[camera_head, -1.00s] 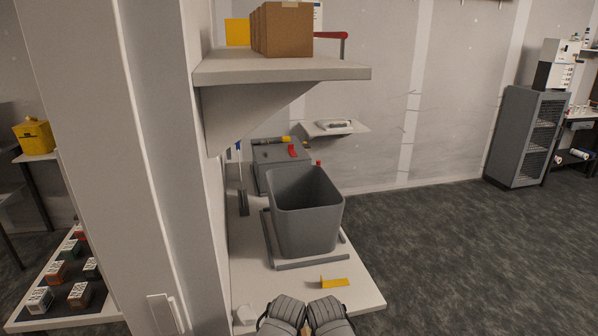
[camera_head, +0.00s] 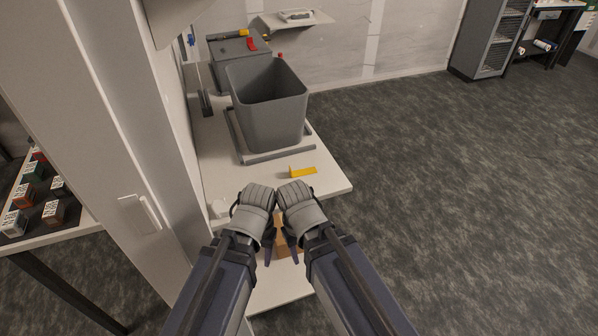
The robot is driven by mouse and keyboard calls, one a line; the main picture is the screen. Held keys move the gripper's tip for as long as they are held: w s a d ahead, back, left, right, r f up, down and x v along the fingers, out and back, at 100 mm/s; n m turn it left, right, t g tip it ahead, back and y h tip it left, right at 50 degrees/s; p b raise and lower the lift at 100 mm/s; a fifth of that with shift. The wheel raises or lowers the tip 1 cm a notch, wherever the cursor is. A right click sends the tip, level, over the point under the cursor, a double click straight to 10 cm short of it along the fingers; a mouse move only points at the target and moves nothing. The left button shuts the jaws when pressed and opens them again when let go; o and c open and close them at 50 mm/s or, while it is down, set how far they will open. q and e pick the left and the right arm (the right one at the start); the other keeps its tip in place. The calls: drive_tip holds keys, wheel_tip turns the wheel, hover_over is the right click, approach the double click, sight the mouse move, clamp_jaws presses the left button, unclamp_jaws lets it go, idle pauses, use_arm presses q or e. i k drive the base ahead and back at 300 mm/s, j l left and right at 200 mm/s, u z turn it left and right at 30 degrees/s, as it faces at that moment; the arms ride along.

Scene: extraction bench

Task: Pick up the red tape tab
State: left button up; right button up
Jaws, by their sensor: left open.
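A small red piece (camera_head: 252,44) lies on the grey box behind the bin. A second small red bit (camera_head: 280,56) shows just past the bin's back rim. Both are too small to tell which is the red tape tab. My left gripper (camera_head: 268,250) hangs low at the front of the bench, open and far from both red pieces. My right gripper (camera_head: 292,254) is close beside it, mostly hidden by its own wrist, and its jaws cannot be made out. Nothing shows held.
A grey open bin (camera_head: 268,115) stands on the white bench (camera_head: 325,170) inside a low grey frame. A yellow bracket (camera_head: 303,172) lies in front of it. A brown item (camera_head: 286,243) shows below my wrists. A white pillar (camera_head: 110,130) blocks the left. Floor at right is clear.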

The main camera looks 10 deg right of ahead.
sight(249, 44)
drive_tip(key=i+l+u, duration=0.1)
drive_tip(key=l, duration=0.9)
drive_tip(key=l+u, duration=0.1)
drive_tip(key=l, duration=0.95)
drive_tip(key=i+l, duration=0.2)
drive_tip(key=l, duration=0.15)
drive_tip(key=i+l+u, duration=0.15)
drive_tip(key=l, duration=0.2)
drive_tip(key=i+l, duration=0.2)
drive_tip(key=l, duration=0.15)
drive_tip(key=i+l+u, duration=0.1)
drive_tip(key=l, duration=0.25)
drive_tip(key=i+l+u, duration=0.1)
drive_tip(key=i, duration=0.35)
drive_tip(key=i+l+u, duration=0.1)
drive_tip(key=i+l, duration=0.2)
drive_tip(key=i, duration=0.2)
